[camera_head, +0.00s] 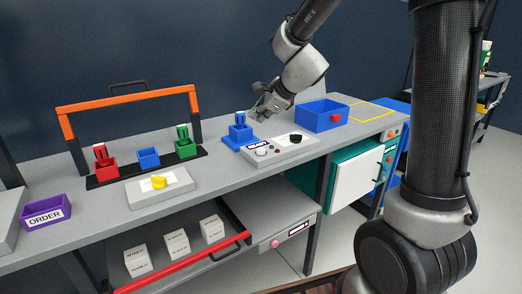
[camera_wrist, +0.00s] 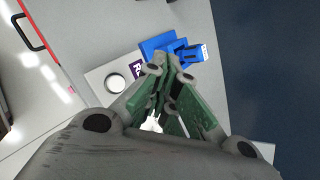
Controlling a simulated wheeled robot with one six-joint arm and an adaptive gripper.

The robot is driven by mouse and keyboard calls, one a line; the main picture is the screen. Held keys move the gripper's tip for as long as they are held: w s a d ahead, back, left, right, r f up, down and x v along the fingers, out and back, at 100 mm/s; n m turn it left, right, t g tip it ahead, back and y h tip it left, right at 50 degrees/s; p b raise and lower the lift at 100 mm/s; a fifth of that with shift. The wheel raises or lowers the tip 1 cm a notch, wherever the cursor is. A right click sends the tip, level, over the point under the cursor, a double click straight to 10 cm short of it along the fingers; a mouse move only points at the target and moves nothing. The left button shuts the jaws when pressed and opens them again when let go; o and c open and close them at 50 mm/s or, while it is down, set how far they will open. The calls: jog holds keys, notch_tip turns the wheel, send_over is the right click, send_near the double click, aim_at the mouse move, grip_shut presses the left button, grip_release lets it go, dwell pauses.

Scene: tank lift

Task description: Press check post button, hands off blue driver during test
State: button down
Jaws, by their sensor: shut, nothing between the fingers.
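The check post is a grey panel (camera_head: 280,150) with a white round button (camera_head: 261,152), small lamps and a black knob (camera_head: 295,138). The blue driver (camera_head: 240,119) stands upright in a blue holder (camera_head: 238,134) at the panel's left back. My gripper (camera_head: 258,112) is shut and empty, in the air above the panel, just right of the driver.
A blue bin (camera_head: 322,117) stands right of the panel. An orange-handled rack (camera_head: 130,98) with red and green drivers, a yellow knob plate (camera_head: 158,187) and a purple ORDER tray (camera_head: 47,211) are left. The bench top between rack and panel is clear.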

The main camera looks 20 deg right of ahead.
aim_at(259, 150)
jog(key=shift+f, duration=4.15)
jog(key=shift+f, duration=0.1)
jog(key=shift+f, duration=0.3)
jog(key=shift+f, duration=0.5)
jog(key=shift+r, duration=0.95)
jog(key=shift+r, duration=2.5)
